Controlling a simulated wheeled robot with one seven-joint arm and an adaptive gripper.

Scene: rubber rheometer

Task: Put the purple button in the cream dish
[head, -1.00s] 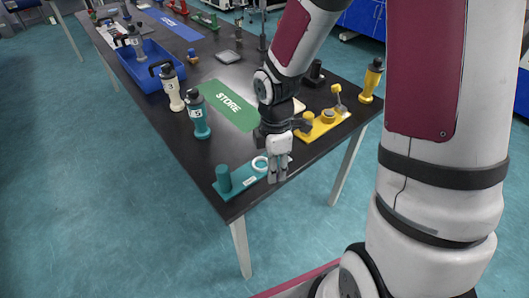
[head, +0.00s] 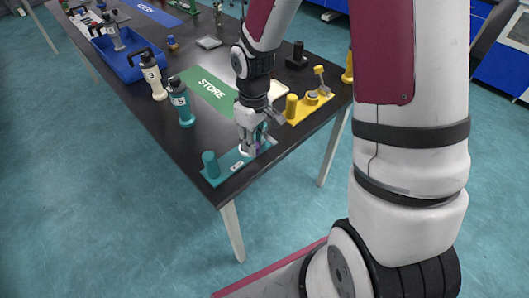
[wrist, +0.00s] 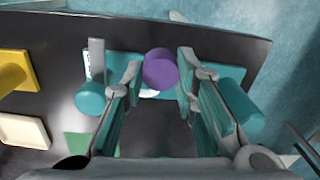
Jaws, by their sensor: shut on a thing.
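The purple button (wrist: 160,68) is round and sits between the fingertips of my gripper (wrist: 159,72) in the wrist view. My gripper is shut on it. In the head view, my gripper (head: 251,147) is low over the teal station (head: 222,174), and only a sliver of purple shows beside the fingers. I cannot tell whether the button still touches the station. The cream dish (wrist: 24,131) is a shallow square at the left of the wrist view. In the head view the cream dish (head: 279,90) is partly hidden behind my wrist and the yellow station.
The yellow station (head: 300,112), with upright parts, stands right of my gripper. A teal post (head: 210,164) rises from the teal station's left end. A green STORE mat (head: 205,94) lies behind; bottles and a blue tray (head: 123,67) are farther left. The table's front edge is close.

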